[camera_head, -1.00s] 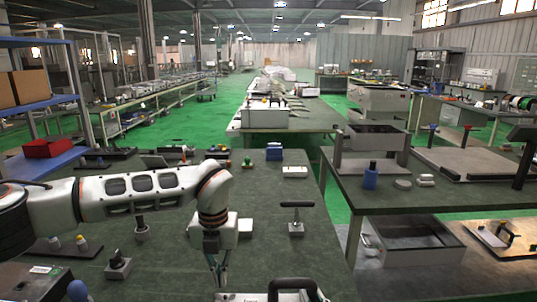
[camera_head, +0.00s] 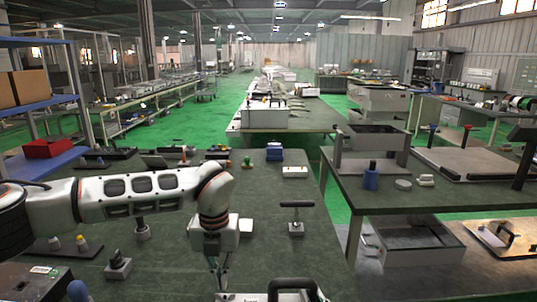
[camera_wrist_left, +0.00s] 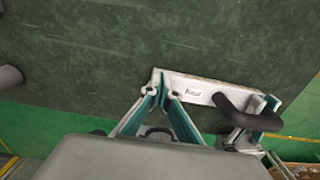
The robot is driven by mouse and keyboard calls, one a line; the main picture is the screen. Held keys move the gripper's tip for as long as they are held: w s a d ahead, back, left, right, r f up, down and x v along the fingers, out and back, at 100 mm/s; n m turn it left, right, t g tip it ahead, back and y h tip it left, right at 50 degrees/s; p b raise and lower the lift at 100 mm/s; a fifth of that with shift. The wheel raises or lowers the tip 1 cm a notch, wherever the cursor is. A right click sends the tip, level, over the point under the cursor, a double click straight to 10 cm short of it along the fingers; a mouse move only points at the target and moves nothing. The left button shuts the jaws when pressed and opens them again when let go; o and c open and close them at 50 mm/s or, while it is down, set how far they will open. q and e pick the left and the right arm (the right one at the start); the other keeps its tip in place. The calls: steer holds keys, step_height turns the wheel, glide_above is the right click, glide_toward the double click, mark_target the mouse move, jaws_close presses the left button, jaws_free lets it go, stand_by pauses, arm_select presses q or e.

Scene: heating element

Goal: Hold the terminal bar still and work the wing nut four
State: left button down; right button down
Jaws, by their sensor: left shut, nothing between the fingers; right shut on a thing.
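A white labelled bar (camera_wrist_left: 203,91), which looks like the terminal bar, lies over the dark bench top in the left wrist view. Its edge also shows at the bottom of the head view (camera_head: 240,297). My left gripper (camera_head: 218,281) points down at the bar's left end, its teal-lined fingers (camera_wrist_left: 164,91) drawn together with nothing between them. A teal-edged finger of my right gripper (camera_wrist_left: 266,106) shows at the bar's right end, and that gripper is shut on the bar, partly hidden by a black curved handle (camera_wrist_left: 236,112). I cannot make out the wing nut.
A black T-handled tool (camera_head: 296,217) stands on the bench right of my left gripper. Small posts on blocks (camera_head: 118,264) stand to the left. A blue block (camera_head: 274,153) and a white block (camera_head: 295,172) sit further back. The bench middle is mostly clear.

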arm_select(q)
steer(key=shift+w+d, duration=0.15)
steer(key=shift+d, duration=0.4)
steer(key=shift+d, duration=0.6)
stand_by(0.4)
steer(key=shift+w+d, duration=0.2)
step_height(320, 180, up, 6)
stand_by(0.7)
steer(key=shift+w+a+f, duration=0.1)
steer(key=shift+a+f, duration=0.45)
steer(key=shift+f, duration=0.45)
steer(key=shift+w+a+f, duration=0.1)
steer(key=shift+a+f, duration=0.4)
steer(key=shift+f, duration=0.5)
steer(key=shift+a+f, duration=0.55)
steer(key=shift+f, duration=0.45)
